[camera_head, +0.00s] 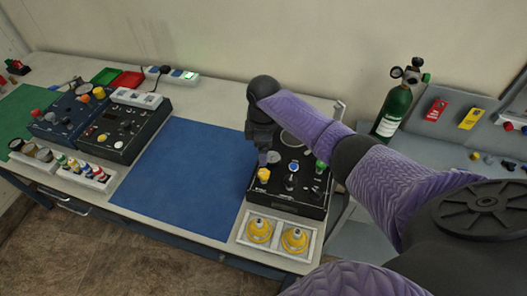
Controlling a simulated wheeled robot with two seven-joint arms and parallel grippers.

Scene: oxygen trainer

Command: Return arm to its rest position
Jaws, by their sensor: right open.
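My right arm, in a purple sleeve, reaches in from the right of the head view over a black control panel (287,207). Its dark gripper (264,158) points down at the panel's left side, just above a yellow knob (263,175). The gripper is open; I cannot tell whether it touches the knob. The panel also carries a blue button (294,166), a green knob (320,166) and a round gauge (291,139). The forearm hides part of the panel's back right. My left gripper is not in view.
A white tray (272,254) with two yellow parts sits before the panel. A bare blue mat (185,180) lies to the left, with other control boxes (125,130) beyond it. A green oxygen cylinder (394,110) stands behind my forearm, beside a grey board (450,128).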

